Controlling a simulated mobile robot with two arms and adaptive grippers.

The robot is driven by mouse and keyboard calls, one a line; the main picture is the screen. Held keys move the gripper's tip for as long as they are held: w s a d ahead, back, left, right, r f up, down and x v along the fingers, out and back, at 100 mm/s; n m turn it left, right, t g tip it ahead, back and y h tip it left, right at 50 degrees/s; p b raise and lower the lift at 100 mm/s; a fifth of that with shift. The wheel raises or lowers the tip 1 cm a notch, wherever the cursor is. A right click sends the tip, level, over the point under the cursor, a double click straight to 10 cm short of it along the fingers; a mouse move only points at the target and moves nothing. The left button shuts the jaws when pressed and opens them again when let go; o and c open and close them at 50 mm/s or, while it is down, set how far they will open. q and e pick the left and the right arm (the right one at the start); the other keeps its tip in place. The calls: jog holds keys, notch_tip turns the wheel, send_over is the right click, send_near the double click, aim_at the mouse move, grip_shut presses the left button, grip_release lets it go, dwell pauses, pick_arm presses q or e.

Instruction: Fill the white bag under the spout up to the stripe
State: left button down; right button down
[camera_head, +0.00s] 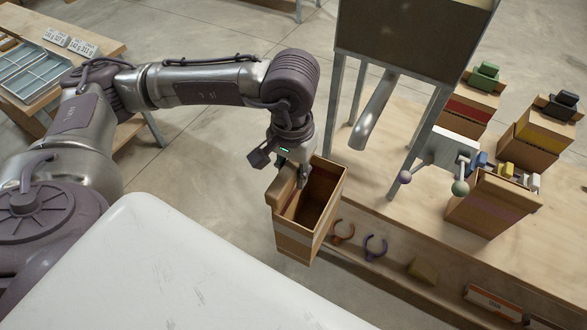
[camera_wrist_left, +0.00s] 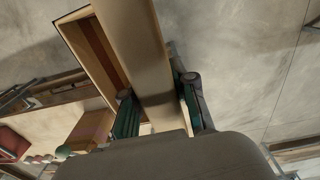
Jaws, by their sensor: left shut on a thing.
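My left gripper (camera_head: 300,180) is shut on the thick rim of an open brown box (camera_head: 297,240). It holds the box in front of the bench's left end, apart from the spout. The box looks empty, but its bottom is in shadow. In the left wrist view, the fingers (camera_wrist_left: 160,103) stand on both sides of a tan part of the box (camera_wrist_left: 135,35), with the opening to the left. The grey metal spout (camera_head: 375,112) slopes down under the hopper (camera_head: 412,38), with bare bench beneath its mouth. I see no white bag. My right gripper is not in view.
Boxes with a red band (camera_head: 467,112), a yellow band (camera_head: 540,138) and a purple band (camera_head: 490,205) stand on the bench (camera_head: 385,185). A tray table (camera_head: 35,75) is far left.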

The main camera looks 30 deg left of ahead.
aim_at(328, 165)
pick_arm(q)
notch_tip(328, 165, down, 8)
jog(key=a+n+b, duration=0.3)
jog(key=n+b, duration=1)
jog(key=n, duration=0.1)
jog(key=shift+n, duration=0.3)
jog(key=w+d, duration=0.2)
jog(key=w, duration=0.1)
jog(key=w+d+b, duration=0.1)
jog(key=w+d, duration=0.1)
jog(key=w, duration=0.1)
jog(key=w+d+r+b, duration=0.1)
jog(key=w+d, duration=0.1)
jog(key=w, duration=0.2)
jog(key=shift+w+d, duration=0.1)
jog(key=shift+d, duration=0.1)
